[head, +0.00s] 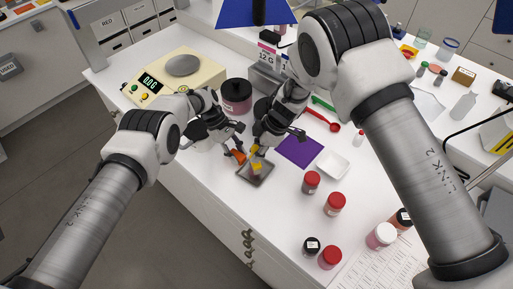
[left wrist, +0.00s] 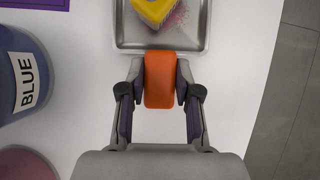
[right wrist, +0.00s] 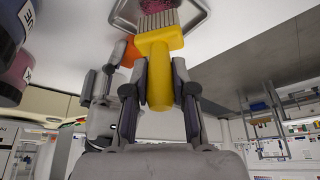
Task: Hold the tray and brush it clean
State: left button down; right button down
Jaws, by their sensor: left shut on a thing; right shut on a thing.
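The small metal tray (head: 263,179) lies at the table's front edge; its rim also shows in the left wrist view (left wrist: 206,30) and right wrist view (right wrist: 205,14). My left gripper (left wrist: 160,82) is shut on the tray's orange handle (left wrist: 160,66). My right gripper (right wrist: 158,85) is shut on the yellow handle of the brush (right wrist: 158,52). The brush's pale bristles point down at the tray, with the brush over it in the left wrist view (left wrist: 154,10). Pink powder (left wrist: 180,18) lies on the tray beside the brush. Whether the bristles touch the tray is unclear.
A purple mat (head: 300,150) and a white dish (head: 332,164) lie right of the tray. Red-lidded jars (head: 311,182) stand nearer the front right. A large dark jar (head: 236,95) and a scale (head: 172,78) stand behind the grippers. A red spoon (head: 322,119) lies farther back.

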pick_arm(q)
jog(key=shift+s+f, duration=0.25)
jog(key=shift+f, duration=0.05)
pick_arm(e)
jog(key=shift+f, duration=0.65)
